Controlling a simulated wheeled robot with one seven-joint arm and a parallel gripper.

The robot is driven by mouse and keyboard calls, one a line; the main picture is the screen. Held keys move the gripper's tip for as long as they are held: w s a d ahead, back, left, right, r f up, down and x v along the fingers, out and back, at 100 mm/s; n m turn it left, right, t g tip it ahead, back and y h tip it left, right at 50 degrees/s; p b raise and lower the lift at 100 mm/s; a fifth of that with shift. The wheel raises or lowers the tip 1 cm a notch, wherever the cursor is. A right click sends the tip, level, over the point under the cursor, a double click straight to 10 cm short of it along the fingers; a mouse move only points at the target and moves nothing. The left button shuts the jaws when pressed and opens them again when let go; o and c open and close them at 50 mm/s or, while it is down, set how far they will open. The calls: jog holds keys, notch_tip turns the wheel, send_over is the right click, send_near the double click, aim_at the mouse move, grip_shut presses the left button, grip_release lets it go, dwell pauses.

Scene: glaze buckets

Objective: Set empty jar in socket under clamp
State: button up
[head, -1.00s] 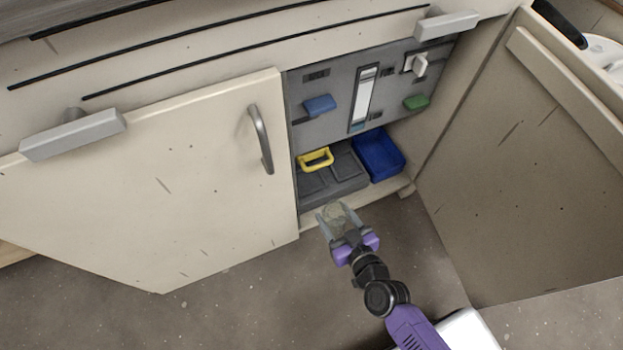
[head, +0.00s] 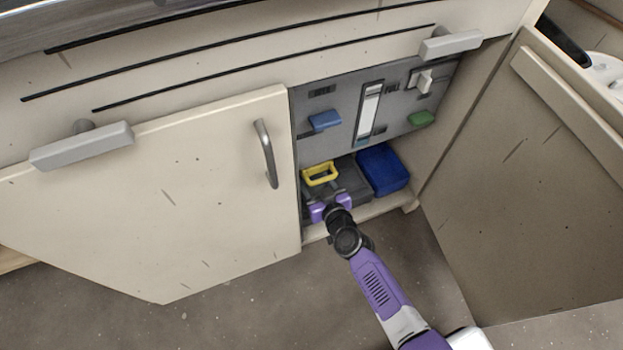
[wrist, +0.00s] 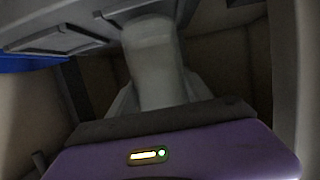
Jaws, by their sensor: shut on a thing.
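In the wrist view, a pale translucent jar (wrist: 155,65) stands between the two fingers of my gripper (wrist: 158,92), which is shut on it. In the head view my gripper (head: 322,190) is inside the open cabinet, just in front of and below the yellow clamp handle (head: 320,181). The jar is mostly hidden there by the gripper. The dark grey base (head: 354,182) lies under the yellow handle. The socket itself is hidden, so I cannot tell whether the jar touches it.
A blue bin (head: 384,170) stands right of the grey base. A grey panel (head: 343,120) behind carries a blue lever (head: 324,121), a white strip and a green knob (head: 421,119). The cabinet door (head: 160,190) is at left, a side panel (head: 520,190) at right.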

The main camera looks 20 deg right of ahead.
jog(key=shift+w, duration=1.05)
jog(key=shift+s+f+b, duration=0.1)
jog(key=shift+f+b, duration=0.5)
jog(key=shift+f, duration=0.15)
jog(key=shift+f+b, duration=0.15)
jog(key=shift+b, duration=0.2)
jog(key=o, duration=1.4)
